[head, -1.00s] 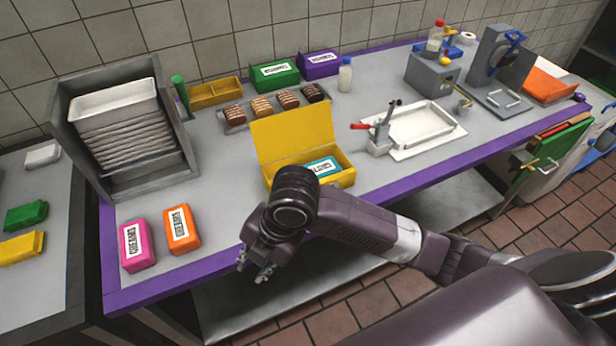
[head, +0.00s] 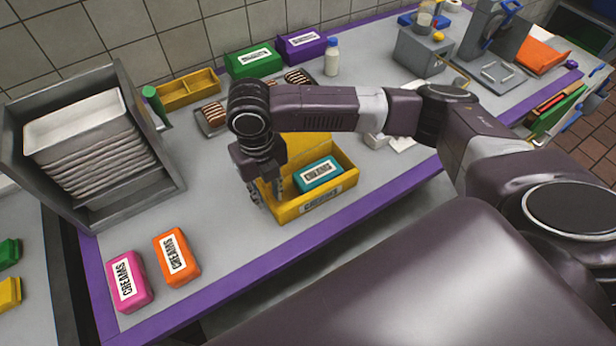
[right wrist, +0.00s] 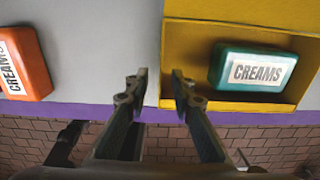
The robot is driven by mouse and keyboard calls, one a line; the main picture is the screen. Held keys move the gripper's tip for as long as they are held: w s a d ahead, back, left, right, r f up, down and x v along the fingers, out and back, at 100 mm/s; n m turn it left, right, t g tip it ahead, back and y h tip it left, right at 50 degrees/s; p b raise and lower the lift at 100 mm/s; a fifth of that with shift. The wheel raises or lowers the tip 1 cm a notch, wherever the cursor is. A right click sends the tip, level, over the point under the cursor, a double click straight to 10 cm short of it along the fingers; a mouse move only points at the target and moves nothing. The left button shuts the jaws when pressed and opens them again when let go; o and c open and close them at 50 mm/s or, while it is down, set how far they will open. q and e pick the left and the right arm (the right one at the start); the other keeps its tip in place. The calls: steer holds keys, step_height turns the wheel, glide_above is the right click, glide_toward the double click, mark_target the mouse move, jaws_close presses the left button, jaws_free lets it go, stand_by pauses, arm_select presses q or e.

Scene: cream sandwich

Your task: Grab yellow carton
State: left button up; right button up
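The yellow carton (head: 296,210) stands open on the grey counter near its front edge, with its lid raised at the back. A teal pack labelled CREAMS (head: 318,174) lies inside; the carton (right wrist: 190,40) and the teal pack (right wrist: 252,68) also show in the right wrist view. My right gripper (head: 264,190) is at the carton's left end. In the right wrist view the gripper (right wrist: 157,85) is open and empty, its fingers apart on either side of the carton's left wall. Whether they touch it I cannot tell. My left gripper is out of view.
Orange (head: 177,257) and pink (head: 129,281) cream packs lie at the front left. A rack of trays (head: 80,130) stands behind them. A yellow divided tray (head: 187,90), green box (head: 252,60), purple box (head: 301,43) and milk bottle (head: 332,58) line the back.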

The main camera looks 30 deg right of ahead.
mark_target(268, 198)
step_height(268, 198, down, 3)
steer(key=shift+w+p, duration=0.15)
steer(key=shift+p, duration=0.3)
steer(key=shift+f, duration=0.75)
jaws_close()
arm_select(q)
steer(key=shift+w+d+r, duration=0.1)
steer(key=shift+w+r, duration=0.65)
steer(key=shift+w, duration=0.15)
